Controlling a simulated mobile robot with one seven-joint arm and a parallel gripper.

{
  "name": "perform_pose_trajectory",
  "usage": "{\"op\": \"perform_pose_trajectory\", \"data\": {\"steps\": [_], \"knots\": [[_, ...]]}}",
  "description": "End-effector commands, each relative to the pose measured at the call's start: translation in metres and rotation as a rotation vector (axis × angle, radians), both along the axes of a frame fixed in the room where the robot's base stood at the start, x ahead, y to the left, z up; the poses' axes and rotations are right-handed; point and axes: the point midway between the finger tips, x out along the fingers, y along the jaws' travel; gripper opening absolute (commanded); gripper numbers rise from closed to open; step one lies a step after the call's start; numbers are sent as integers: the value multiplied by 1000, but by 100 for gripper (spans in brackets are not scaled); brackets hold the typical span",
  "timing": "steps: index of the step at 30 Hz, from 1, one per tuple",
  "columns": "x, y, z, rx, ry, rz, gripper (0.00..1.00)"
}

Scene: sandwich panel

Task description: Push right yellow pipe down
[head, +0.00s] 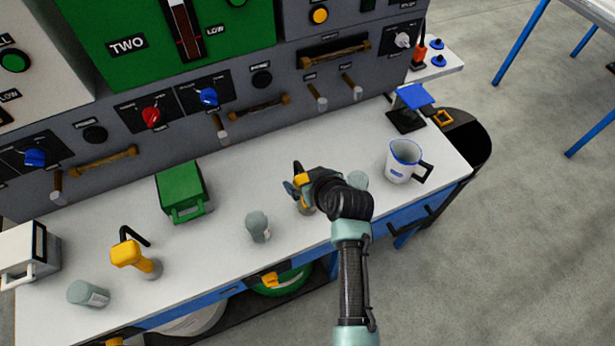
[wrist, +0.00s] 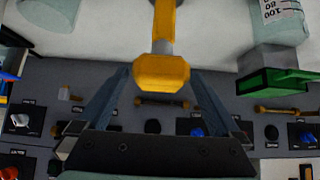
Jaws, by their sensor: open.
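The right yellow pipe (wrist: 162,72) stands on the white counter. In the wrist view its yellow block-shaped head lies between the two fingers of my gripper (wrist: 160,80), with a gap showing on both sides. In the head view my gripper (head: 299,188) is over this pipe and hides most of it; only bits of yellow and its base show. My gripper is open. Contact with the pipe cannot be told. A similar left yellow pipe (head: 127,254) with a black bent rod stands at the left of the counter, away from my gripper.
Grey-green jars (head: 258,227) stand left of my gripper, and another (head: 357,181) just right of it. A green box (head: 183,192) is farther left, a white jug (head: 403,162) to the right. The grey control panel (head: 240,127) with knobs and wooden handles rises behind.

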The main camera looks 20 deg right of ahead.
Motion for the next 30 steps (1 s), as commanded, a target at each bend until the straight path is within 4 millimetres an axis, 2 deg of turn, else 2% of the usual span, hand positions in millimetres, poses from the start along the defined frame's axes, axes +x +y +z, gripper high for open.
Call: {"op": "perform_pose_trajectory", "data": {"steps": [5,21,22,30], "knots": [[0,0,0,0,0,0,100],[0,0,0,0,0,0,3],[0,0,0,0,0,0,0],[0,0,-3,1,1,1,0]]}}
